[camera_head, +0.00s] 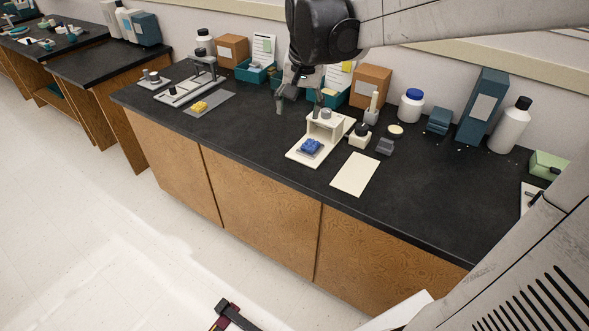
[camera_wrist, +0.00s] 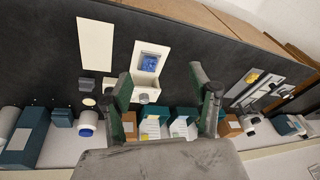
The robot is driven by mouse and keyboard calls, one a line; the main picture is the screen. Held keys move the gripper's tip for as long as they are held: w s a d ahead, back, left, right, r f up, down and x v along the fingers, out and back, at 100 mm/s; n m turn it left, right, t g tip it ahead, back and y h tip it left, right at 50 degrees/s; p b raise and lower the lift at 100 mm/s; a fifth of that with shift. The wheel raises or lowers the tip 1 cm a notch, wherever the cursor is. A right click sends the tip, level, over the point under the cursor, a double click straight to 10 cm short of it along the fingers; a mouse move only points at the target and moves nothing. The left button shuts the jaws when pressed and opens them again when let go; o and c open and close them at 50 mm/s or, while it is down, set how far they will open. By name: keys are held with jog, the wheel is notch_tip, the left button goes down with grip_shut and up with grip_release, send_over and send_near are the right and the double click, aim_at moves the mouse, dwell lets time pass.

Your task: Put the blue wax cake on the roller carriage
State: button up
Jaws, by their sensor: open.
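The blue wax cake (camera_head: 311,146) sits on a small grey plate on the front of a cream base (camera_head: 294,155), before a cream arch-like block (camera_head: 325,124). The cake also shows in the wrist view (camera_wrist: 150,62). No part is marked as the roller carriage; it may be this grey plate or part of the pale rail fixture (camera_head: 184,92) at the left, and I cannot tell which. My gripper (camera_head: 300,97) is open and empty above the back of the counter, behind and above the cream block. Its two fingers stand wide apart in the wrist view (camera_wrist: 167,95).
A yellow cake (camera_head: 199,106) lies on a grey mat left of centre. A blank cream sheet (camera_head: 355,175) lies right of the base. Small jars, teal bins, cardboard boxes (camera_head: 371,87) and bottles (camera_head: 510,126) line the back. The counter's front right is clear.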

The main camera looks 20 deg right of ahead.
jog(key=s+a+f+n+t, duration=0.1)
jog(key=s+a+n+t, duration=0.1)
jog(key=s, duration=0.8)
jog(key=s+a+f+n+t, duration=0.1)
jog(key=s+a+n, duration=0.3)
jog(key=s, duration=0.5)
jog(key=shift+s+a+f+t+y, duration=0.3)
jog(key=shift+s+a+f+t, duration=0.15)
jog(key=shift+a, duration=0.8)
jog(key=shift+r, duration=0.1)
